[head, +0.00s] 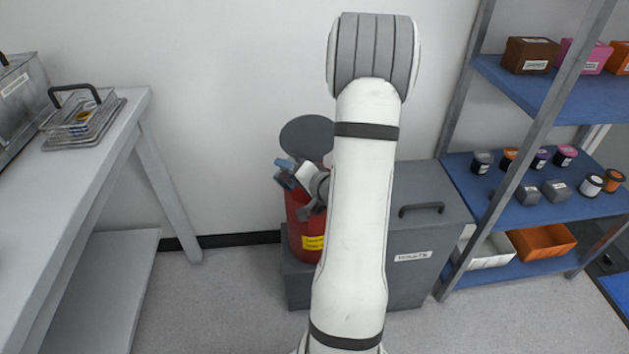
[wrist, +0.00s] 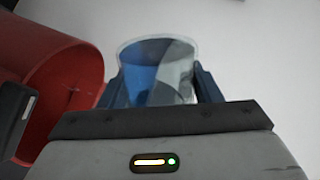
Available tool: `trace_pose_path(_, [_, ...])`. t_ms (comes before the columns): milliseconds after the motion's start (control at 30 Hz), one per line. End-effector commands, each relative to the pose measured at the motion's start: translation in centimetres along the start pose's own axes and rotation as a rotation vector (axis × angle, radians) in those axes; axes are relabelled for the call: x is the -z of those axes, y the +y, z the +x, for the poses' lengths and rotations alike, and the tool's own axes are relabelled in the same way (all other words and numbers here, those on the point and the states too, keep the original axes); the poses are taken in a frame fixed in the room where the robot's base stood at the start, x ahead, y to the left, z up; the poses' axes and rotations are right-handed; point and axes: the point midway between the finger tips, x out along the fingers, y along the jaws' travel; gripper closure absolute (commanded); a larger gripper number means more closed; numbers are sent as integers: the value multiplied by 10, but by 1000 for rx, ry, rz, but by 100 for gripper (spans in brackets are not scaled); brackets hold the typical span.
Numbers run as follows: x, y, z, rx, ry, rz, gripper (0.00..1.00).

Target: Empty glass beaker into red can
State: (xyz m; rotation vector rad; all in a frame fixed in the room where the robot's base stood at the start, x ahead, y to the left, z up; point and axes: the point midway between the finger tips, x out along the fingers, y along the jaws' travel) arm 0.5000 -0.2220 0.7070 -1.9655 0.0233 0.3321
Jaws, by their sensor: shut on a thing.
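My gripper (head: 285,172) is at the can's mouth, partly hidden behind my white arm. In the wrist view my gripper (wrist: 160,88) is shut on the clear glass beaker (wrist: 158,72), one blue finger at each side. The red can's open mouth (wrist: 70,90) shows to the left of the beaker. The beaker's contents cannot be made out, and the beaker is hard to tell apart in the head view.
A shelf rack (head: 510,205) with jars and bins is at the right. A bench (head: 100,150) with a wire basket (head: 80,120) is at the left. The floor between bench and can is clear.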

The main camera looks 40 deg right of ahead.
Motion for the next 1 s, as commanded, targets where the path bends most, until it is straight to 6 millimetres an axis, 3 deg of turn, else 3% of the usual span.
trace_pose_path(1000, [9,9,3,1,-37,135,69])
